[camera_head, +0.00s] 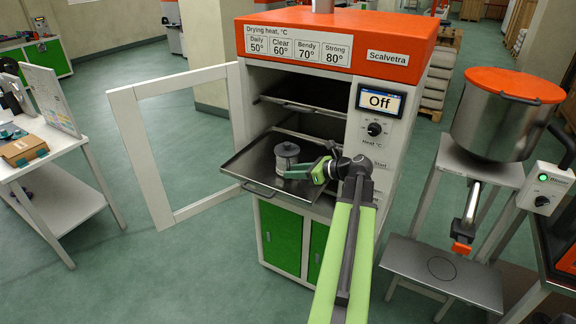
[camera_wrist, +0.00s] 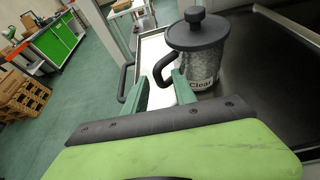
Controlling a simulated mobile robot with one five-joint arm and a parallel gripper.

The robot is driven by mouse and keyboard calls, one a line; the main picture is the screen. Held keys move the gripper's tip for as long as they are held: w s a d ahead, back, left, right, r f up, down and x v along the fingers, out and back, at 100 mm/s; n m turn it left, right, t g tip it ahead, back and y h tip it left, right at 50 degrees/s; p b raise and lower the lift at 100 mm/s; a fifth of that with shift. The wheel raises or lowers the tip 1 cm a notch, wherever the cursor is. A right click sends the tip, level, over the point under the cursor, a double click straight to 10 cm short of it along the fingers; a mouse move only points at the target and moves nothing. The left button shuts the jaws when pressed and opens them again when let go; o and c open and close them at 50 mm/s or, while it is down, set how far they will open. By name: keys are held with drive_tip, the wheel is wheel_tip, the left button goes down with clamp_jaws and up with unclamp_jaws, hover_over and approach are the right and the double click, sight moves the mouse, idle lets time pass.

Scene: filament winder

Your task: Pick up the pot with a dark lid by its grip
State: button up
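A clear pot with a dark lid and a round top knob (camera_head: 286,156) stands upright on the pulled-out dark tray (camera_head: 252,160) of the dryer. In the wrist view the pot (camera_wrist: 199,60) carries a "Clear" label, and its dark grip (camera_wrist: 162,68) sticks out toward my gripper. My gripper (camera_wrist: 160,80) is open, its green fingers apart with the grip between or just beyond their tips; I cannot tell if they touch it. In the head view my gripper (camera_head: 305,170) is right of the pot, low beside it, and hides the grip.
The dryer (camera_head: 335,45) has its white-framed door (camera_head: 160,150) swung open to the left. Its display (camera_head: 381,100) reads "Off". Another tray (camera_head: 305,100) is above. A steel hopper with an orange lid (camera_head: 495,120) stands at right, a white table (camera_head: 40,150) at left.

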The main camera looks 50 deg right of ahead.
clamp_jaws()
idle(1.2)
